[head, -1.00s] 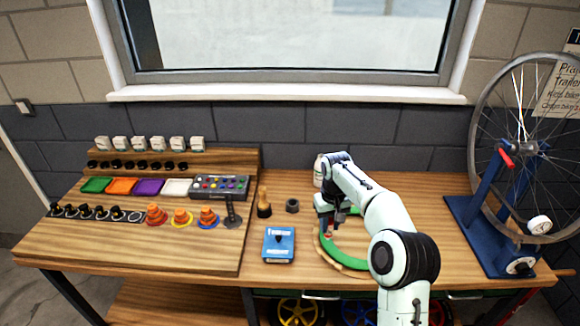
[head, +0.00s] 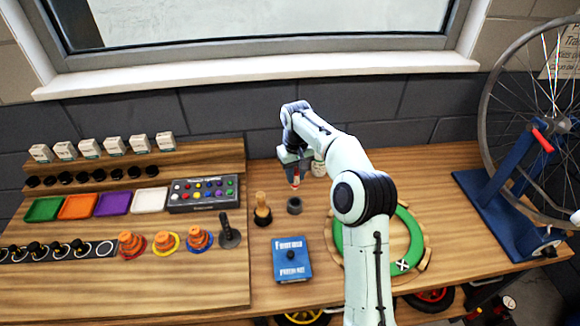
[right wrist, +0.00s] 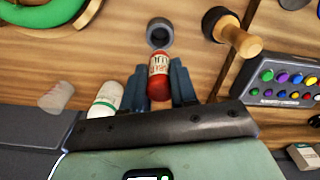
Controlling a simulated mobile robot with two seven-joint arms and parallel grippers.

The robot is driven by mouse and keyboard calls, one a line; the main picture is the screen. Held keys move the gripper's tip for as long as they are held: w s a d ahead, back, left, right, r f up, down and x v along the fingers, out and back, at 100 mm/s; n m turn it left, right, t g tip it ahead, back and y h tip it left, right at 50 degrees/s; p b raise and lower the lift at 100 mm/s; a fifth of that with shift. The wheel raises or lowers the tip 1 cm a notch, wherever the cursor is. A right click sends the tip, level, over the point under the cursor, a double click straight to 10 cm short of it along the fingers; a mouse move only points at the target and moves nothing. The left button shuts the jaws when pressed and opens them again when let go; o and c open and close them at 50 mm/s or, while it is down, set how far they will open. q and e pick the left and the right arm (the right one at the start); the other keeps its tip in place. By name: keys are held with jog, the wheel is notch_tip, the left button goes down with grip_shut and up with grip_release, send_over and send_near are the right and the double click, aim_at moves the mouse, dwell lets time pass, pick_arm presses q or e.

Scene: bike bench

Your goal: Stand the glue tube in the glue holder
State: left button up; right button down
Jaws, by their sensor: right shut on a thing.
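My right gripper (head: 294,174) is shut on the glue tube (head: 295,183), a small red and white tube, and holds it above the bench. In the right wrist view the tube (right wrist: 159,76) sits between the two fingers (right wrist: 160,88), its red end showing. The glue holder (head: 294,205), a short dark grey round cup, stands on the bench just in front of the gripper. It also shows in the right wrist view (right wrist: 159,33), beyond the tube and apart from it; its opening looks empty. My left gripper is not in view.
A wooden-handled tool (head: 262,208) stands close left of the holder. A blue box (head: 292,260) lies in front of it. A green ring (head: 409,241) lies to the right, partly behind my arm. A white bottle (right wrist: 106,98) stands near the gripper.

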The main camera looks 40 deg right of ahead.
aim_at(295, 185)
jog(key=shift+s+f, duration=0.15)
jog(key=shift+f, duration=2.5)
